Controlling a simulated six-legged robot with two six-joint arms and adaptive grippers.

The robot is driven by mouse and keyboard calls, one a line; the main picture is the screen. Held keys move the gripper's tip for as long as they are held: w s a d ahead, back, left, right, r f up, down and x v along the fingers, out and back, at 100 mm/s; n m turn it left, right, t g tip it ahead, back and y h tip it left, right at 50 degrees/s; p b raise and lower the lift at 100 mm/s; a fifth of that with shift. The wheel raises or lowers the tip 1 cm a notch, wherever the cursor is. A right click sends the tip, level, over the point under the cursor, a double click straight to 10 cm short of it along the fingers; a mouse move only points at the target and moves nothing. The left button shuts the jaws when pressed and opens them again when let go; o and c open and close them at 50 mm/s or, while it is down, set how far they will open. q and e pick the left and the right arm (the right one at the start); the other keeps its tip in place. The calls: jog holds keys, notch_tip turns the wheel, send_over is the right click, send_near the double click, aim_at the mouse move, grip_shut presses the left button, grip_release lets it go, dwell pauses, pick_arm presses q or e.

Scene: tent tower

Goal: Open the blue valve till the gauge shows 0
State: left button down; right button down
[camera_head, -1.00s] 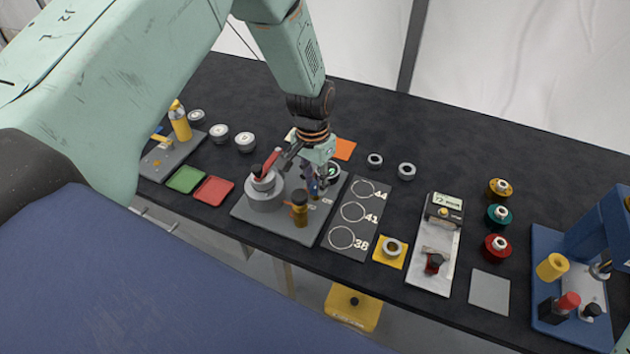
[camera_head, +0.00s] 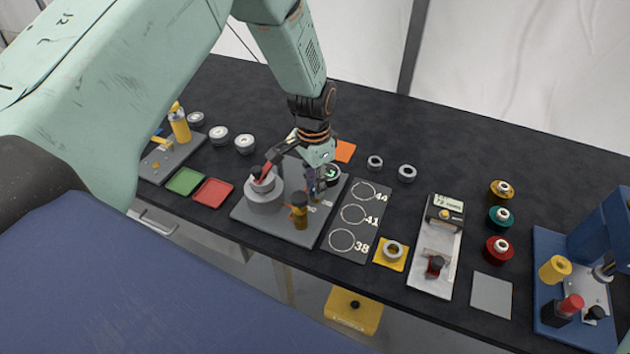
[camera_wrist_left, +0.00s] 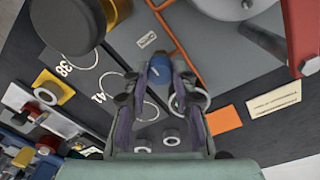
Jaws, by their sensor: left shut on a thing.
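The blue valve (camera_wrist_left: 159,72) is a small blue knob between my left fingers in the left wrist view. My left gripper (camera_head: 317,188) is over the grey plate (camera_head: 262,228) in the head view and is shut on the blue valve; its fingers hide much of the knob there. The gauge (camera_head: 333,171) is a small round dial just right of and behind the gripper. Its reading is too small to tell, and a finger partly covers it in the left wrist view. My right gripper is not in view.
On the same plate stand a grey cylinder with a red lever (camera_head: 263,178) on the left and a yellow-and-black knob (camera_head: 299,212) in front. A dark board with numbered rings (camera_head: 345,255) lies to the right. The table's back middle is clear.

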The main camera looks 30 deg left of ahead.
aim_at(313, 186)
pick_arm(q)
jog(key=shift+s+f, duration=0.15)
jog(key=shift+s, duration=0.05)
jog(key=c, duration=1.1)
grip_release()
jog(key=shift+w, duration=0.15)
jog(key=shift+o, duration=0.2)
jog(key=shift+r, duration=0.2)
notch_tip(313, 186, up, 12)
jog(key=shift+w+a+f, duration=0.15)
jog(key=shift+a, duration=0.05)
